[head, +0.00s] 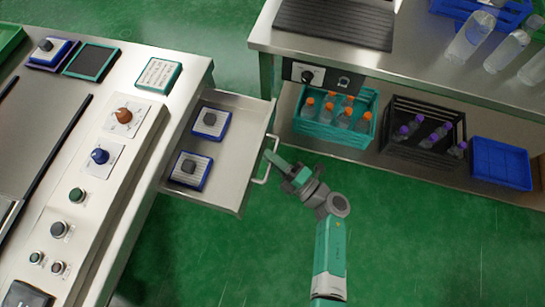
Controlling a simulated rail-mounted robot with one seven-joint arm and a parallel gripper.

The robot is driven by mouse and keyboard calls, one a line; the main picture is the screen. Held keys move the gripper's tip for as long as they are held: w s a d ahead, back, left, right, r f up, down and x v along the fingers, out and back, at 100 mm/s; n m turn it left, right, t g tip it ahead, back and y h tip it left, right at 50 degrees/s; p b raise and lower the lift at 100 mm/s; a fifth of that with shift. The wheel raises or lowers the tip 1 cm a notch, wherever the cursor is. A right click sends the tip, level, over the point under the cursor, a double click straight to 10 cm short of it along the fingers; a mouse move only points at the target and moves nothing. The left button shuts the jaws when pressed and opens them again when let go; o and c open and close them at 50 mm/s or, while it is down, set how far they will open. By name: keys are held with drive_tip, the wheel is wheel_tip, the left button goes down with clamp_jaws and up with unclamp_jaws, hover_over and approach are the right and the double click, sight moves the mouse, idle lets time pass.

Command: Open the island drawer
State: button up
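The island drawer (238,146) is pulled out from the right side of the left-hand steel counter. Two blue-edged blocks with dark knobs (210,124) (190,170) lie inside it. Its pale bar handle (267,172) is on the drawer's right-hand front. My gripper (274,160) is at this handle, with its fingers pointing left toward the drawer front. The fingers overlap the handle in the picture. I cannot tell whether they are closed on it.
The counter (160,112) carries knobs and buttons. A steel bench (420,70) stands at upper right. Below it are a teal crate (330,137) of orange-capped bottles, a black crate (420,155) and a blue crate (500,165). Green floor (430,250) is clear at lower right.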

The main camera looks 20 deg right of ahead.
drive_tip(key=p+v, duration=0.1)
drive_tip(key=v, duration=0.6)
drive_tip(key=shift+s+d, duration=0.2)
drive_tip(key=shift+s, duration=0.15)
drive_tip(key=shift+f, duration=0.1)
drive_tip(key=w+d+r+m+t+h+p, duration=0.1)
drive_tip(key=w+r+m+t+h, duration=0.25)
drive_tip(key=r, duration=0.95)
drive_tip(key=w+d+r+m+t+h+p, duration=0.1)
drive_tip(key=w+r+m+t+h, duration=0.3)
drive_tip(key=r, duration=0.8)
drive_tip(key=w+d+r+m+t+h+p, duration=0.15)
drive_tip(key=w+r, duration=0.35)
drive_tip(key=r, duration=0.8)
drive_tip(key=s+a+r+m+h+p, duration=0.15)
drive_tip(key=a+r+m+h, duration=0.25)
drive_tip(key=r+m+h, duration=0.75)
drive_tip(key=s+a+r+m+g+y+p, duration=0.1)
drive_tip(key=s+a+r+y+p, duration=0.1)
drive_tip(key=s+a+r+y, duration=0.6)
drive_tip(key=s+a+r+m+g+y+p, duration=0.15)
drive_tip(key=s+a+r+y, duration=0.3)
drive_tip(key=a+r, duration=0.65)
wheel_tip(320, 180, up, 38)
drive_tip(key=d+h+p, duration=0.1)
drive_tip(key=p, duration=3.5)
drive_tip(key=shift+w+d+t, duration=0.2)
drive_tip(key=shift+d+t, duration=0.15)
drive_tip(key=shift+t, duration=0.1)
